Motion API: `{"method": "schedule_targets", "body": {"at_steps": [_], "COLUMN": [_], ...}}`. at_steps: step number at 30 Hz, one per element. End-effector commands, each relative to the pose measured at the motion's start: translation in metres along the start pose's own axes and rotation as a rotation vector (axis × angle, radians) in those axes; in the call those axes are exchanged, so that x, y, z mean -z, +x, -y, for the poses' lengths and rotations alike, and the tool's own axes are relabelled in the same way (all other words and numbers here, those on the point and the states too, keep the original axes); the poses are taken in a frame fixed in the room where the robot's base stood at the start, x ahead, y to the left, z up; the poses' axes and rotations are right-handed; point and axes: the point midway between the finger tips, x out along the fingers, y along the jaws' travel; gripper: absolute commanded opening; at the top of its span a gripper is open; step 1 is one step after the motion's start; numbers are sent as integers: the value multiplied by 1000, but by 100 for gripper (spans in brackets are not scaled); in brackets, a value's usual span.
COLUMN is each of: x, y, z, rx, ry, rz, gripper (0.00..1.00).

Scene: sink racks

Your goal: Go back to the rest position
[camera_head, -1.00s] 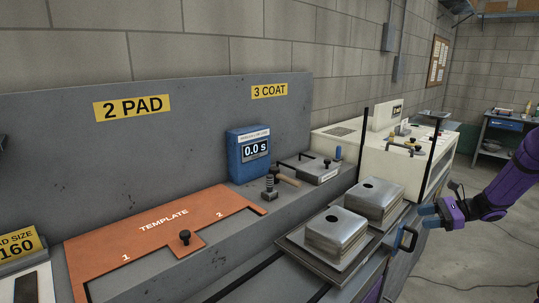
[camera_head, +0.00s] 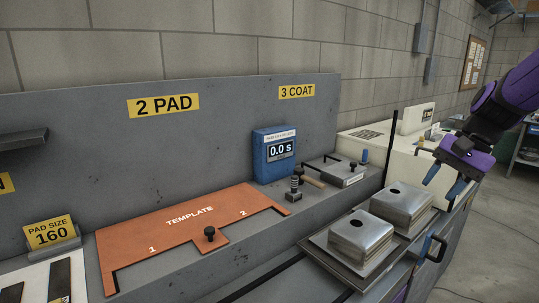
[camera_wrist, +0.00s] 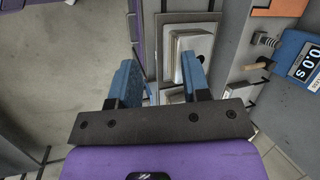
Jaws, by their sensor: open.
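My gripper (camera_head: 446,184), purple with blue fingers, is raised at the right of the head view, in front of the white machine and above and right of the metal blocks. Its fingers are apart and nothing is between them. In the wrist view my gripper (camera_wrist: 160,80) points down, with the fingers spread over the bench edge. A metal block (camera_wrist: 192,54) on the dark tray shows beyond the right finger. The head view shows two metal blocks with a hole on top, a near one (camera_head: 363,242) and a far one (camera_head: 404,206).
An orange template (camera_head: 170,229) lies on the bench, with a blue timer (camera_head: 274,154) reading 0.0 s behind it. A dark upright post (camera_head: 391,145) stands close left of my gripper. Floor at the right is clear.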

Motion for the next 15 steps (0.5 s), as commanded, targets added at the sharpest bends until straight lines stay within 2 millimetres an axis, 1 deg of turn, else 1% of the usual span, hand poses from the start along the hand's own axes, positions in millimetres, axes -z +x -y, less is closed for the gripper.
{"method": "schedule_targets", "body": {"at_steps": [1, 6, 11, 15], "x": [-17, -64, -103, -134], "y": [-5, -17, -25, -31], "z": [1, -5, -16, -29], "rx": [-20, -87, -140, -181], "ry": [-51, -209, -355, -483], "rz": [-33, -137, -237, -325], "gripper": [43, 43, 43, 43]}}
